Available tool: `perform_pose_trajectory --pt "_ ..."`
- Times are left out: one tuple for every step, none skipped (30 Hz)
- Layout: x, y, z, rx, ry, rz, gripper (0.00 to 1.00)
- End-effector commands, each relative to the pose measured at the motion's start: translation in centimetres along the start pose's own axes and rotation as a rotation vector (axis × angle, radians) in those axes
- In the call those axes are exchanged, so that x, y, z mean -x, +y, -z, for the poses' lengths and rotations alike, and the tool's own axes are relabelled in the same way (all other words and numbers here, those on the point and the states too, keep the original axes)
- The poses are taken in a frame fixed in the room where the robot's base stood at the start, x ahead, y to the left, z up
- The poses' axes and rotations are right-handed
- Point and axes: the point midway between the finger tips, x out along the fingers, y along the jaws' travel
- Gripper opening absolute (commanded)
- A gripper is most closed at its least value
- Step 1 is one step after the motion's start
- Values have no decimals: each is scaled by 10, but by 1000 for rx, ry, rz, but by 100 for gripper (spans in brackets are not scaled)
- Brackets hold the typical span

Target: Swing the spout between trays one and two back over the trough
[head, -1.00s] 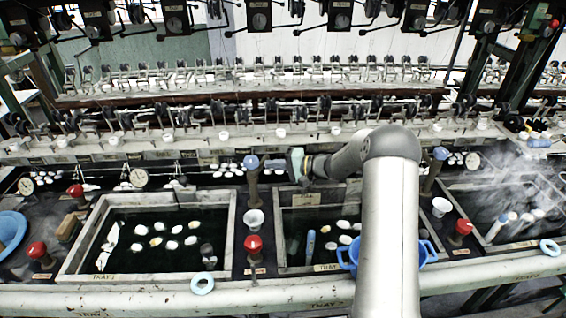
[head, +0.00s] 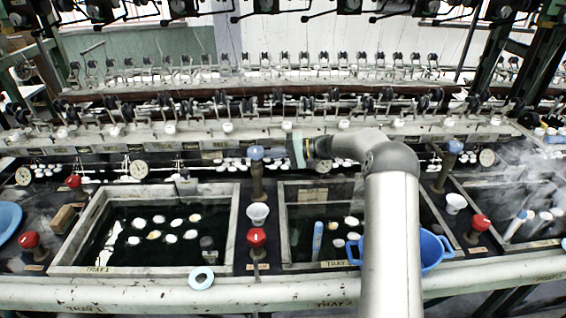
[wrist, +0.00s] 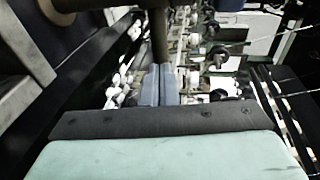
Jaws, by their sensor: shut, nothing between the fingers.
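The spout post (head: 257,182) with a blue knob (head: 256,152) stands between tray one (head: 236,215) and tray two (head: 283,225), near their back corners. In the wrist view its spout (wrist: 158,38) is a brown pipe reaching from the post toward my fingers. In the head view this is to the right, but the spout is small and partly hidden. My gripper (head: 279,153) is right of the knob, fingers shut and empty. In the wrist view the fingertips (wrist: 158,72) are at the spout's end; I cannot tell whether they touch. The dark trough (head: 215,172) runs behind the trays.
A white funnel cup (head: 257,212) and a red knob (head: 256,237) stand between the trays, in front of the post. A blue basin (head: 437,250) is at the front, partly behind my arm. Another blue-knobbed post (head: 446,172) stands to the right. Machinery lines the back.

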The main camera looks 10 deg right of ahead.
Motion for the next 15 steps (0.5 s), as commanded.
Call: perform_pose_trajectory --pt "-2 2 1 2 0 1 0" --pt "-3 0 1 2 1 1 0" --pt "-3 -1 1 1 1 1 0" --pt "-3 -1 2 1 1 1 0" --pt "-3 -2 2 1 2 0 0" --pt "-3 -2 2 1 2 0 0" --pt "-3 -3 2 0 2 0 0" --pt "-3 -3 2 0 2 0 0" --pt "-3 -3 2 0 2 1 0" --pt "-3 -2 2 0 3 1 0" --pt "-3 -2 2 0 3 1 0" --pt "-3 -2 2 0 3 1 0" --pt "-3 -2 2 0 3 1 0" --pt "-3 -3 2 1 3 1 0" --pt "-2 -4 2 1 3 1 0"
